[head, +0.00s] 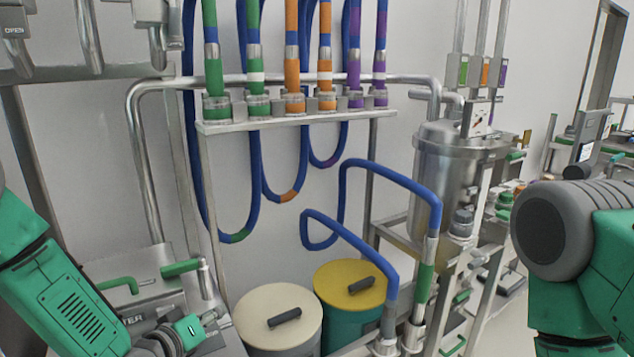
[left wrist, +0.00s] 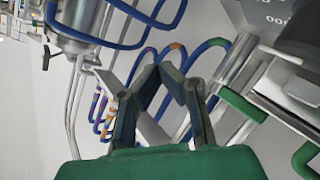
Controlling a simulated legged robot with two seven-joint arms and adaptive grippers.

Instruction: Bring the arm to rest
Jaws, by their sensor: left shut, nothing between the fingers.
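My left arm (head: 60,290), green and grey, comes in from the left in the head view. Its gripper (head: 195,328) is low at the left of centre, in front of a metal unit with green handles, and is partly cut off by the bottom edge. In the left wrist view, the gripper's dark fingers (left wrist: 160,72) come together at their tips with nothing between them. My right arm (head: 575,240) shows at the right edge as a grey joint and green links. Its gripper is outside both views.
A cream-lidded bin (head: 270,305) and a yellow-lidded bin (head: 345,275) stand on the floor at centre. Blue hoses (head: 255,180) hang from a metal rack (head: 290,122). A steel tank (head: 455,170) stands right of centre. The metal unit (head: 130,297) is close to my left arm.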

